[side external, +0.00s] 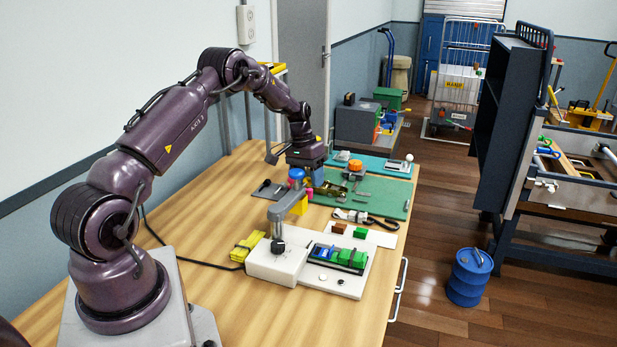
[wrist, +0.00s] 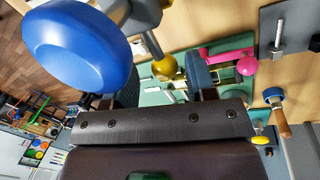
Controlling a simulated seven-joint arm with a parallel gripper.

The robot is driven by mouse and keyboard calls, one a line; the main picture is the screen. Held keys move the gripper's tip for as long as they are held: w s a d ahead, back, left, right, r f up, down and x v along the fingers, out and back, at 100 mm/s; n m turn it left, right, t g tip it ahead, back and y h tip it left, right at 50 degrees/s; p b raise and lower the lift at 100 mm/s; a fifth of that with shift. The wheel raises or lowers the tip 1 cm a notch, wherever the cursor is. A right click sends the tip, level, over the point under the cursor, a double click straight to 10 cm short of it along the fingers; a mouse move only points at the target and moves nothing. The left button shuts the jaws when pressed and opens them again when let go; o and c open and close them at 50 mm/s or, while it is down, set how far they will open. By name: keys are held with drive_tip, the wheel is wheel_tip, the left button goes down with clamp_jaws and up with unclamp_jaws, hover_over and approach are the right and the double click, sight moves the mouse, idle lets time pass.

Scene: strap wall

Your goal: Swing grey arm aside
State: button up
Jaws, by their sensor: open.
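The grey arm (side external: 288,203) sits on a post above a white base (side external: 276,262), with a dark knob at the post's foot. A blue knob (side external: 297,174) tops its far end, and a yellow block (side external: 300,205) shows beneath that end. My gripper (side external: 313,178) is just behind the blue knob in the side view. In the wrist view my open gripper (wrist: 166,82) shows two dark fingers. The blue knob (wrist: 75,47) looms large left of them, outside the jaws. Part of the grey arm (wrist: 143,22) also shows, with a gold ball (wrist: 168,68) seen between the fingers.
On the white base's right side is a panel with green and blue blocks (side external: 340,256). Yellow pieces (side external: 247,245) lie left of it. A green mat (side external: 385,192) with small parts lies behind.

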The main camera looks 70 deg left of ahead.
wheel_tip(320, 180, up, 13)
drive_tip(key=s+a, duration=0.1)
drive_tip(key=a, duration=0.1)
drive_tip(key=shift+a, duration=0.15)
drive_tip(key=shift+f, duration=0.15)
drive_tip(key=s+d+r+m+t, duration=0.1)
drive_tip(key=s+d+r, duration=0.3)
drive_tip(key=s+d, duration=0.3)
drive_tip(key=s+d+r+m+t+y, duration=0.1)
drive_tip(key=s+d+r, duration=0.3)
drive_tip(key=d, duration=1.1)
drive_tip(key=s+d+r+m+t+y, duration=0.1)
drive_tip(key=s+d+r+m+t, duration=0.1)
drive_tip(key=s+d, duration=0.9)
drive_tip(key=shift+d+r+m+t, duration=0.25)
drive_tip(key=shift+r+m, duration=0.45)
drive_tip(key=shift+r, duration=0.7)
